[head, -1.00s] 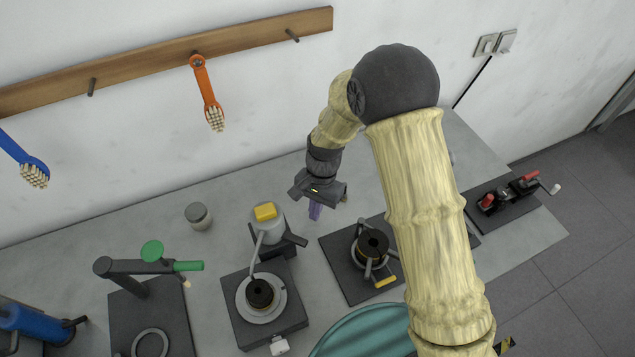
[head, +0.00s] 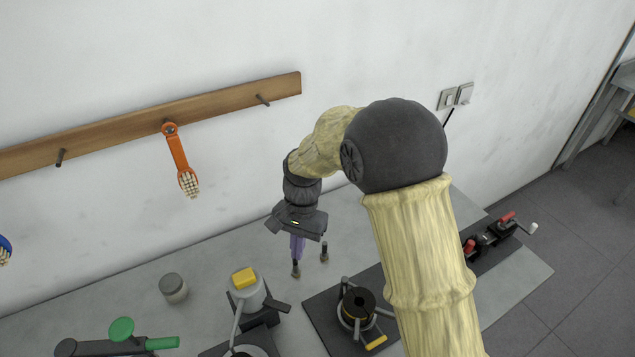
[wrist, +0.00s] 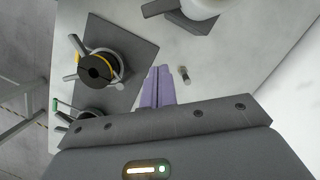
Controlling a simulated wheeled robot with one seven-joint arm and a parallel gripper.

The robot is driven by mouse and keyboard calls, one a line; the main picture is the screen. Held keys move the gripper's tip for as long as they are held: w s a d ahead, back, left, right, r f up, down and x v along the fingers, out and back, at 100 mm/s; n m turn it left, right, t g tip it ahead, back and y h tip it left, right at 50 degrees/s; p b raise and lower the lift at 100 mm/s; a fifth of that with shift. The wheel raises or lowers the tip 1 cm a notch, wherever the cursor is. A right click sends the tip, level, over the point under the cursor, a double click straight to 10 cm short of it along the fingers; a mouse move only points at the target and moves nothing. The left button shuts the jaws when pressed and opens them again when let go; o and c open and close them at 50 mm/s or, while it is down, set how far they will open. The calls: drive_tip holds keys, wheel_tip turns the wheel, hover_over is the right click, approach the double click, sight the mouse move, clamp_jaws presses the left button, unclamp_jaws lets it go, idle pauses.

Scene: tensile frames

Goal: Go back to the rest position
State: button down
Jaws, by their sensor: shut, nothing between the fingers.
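My gripper (head: 297,248) points down over the grey worktop (head: 225,272), with its purple fingers together and nothing between them. In the wrist view the closed fingers (wrist: 158,78) hang above the worktop, to the right of a dark plate (wrist: 128,50). My arm hides part of the worktop's right side in the head view.
Two small dark pegs (head: 296,269) (head: 324,252) stand near the fingers. An orange brush (head: 180,160) hangs from the wall rail (head: 100,131).

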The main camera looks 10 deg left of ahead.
drive_tip(key=d+r+t, duration=0.3)
drive_tip(key=d+r, duration=0.1)
drive_tip(key=d, duration=1.3)
drive_tip(key=s+d+r+n+t, duration=0.1)
drive_tip(key=s+d+n+t, duration=0.1)
drive_tip(key=s+d, duration=0.5)
drive_tip(key=d, duration=0.5)
drive_tip(key=shift+d+r+h, duration=0.2)
drive_tip(key=shift+r+h, duration=0.1)
drive_tip(key=shift+r, duration=0.05)
drive_tip(key=shift+w, duration=0.1)
